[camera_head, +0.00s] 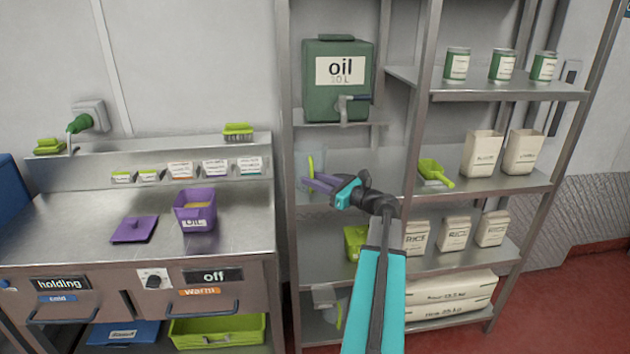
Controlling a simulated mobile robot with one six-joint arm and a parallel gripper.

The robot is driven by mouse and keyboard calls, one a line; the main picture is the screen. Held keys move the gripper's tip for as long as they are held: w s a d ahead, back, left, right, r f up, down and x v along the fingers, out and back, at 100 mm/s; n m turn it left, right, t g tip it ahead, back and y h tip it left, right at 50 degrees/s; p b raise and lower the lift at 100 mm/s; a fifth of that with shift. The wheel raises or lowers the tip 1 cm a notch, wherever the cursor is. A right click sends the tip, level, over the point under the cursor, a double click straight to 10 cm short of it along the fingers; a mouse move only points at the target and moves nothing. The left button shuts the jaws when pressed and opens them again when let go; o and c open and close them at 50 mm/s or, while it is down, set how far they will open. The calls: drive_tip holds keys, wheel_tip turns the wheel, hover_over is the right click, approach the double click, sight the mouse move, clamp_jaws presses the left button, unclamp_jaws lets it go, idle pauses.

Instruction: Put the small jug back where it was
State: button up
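A clear jug with a yellow-green handle (310,165) is at the left end of the middle shelf, below and a little left of the oil container's tap. My gripper (318,184), with purple fingers, is at the jug, its fingertips overlapping the jug's lower part just below the handle. I cannot tell whether the fingers touch the jug or are closed on it. The jug's base is partly hidden by the fingers. A second clear jug with a green handle (338,316) stands low on the bottom shelf, partly hidden behind my arm.
The green oil container (326,82) stands on a small upper shelf. A green scoop (436,173) and white bags (482,153) are on the middle shelf to the right. A purple oil tub (195,222) and its lid (134,229) are on the steel counter (70,215).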

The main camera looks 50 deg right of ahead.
drive_tip(key=shift+r, duration=0.1)
drive_tip(key=s+d+b, duration=0.1)
drive_tip(key=s+b, duration=0.1)
drive_tip(key=s, duration=1)
drive_tip(key=shift+d, duration=0.2)
idle(0.5)
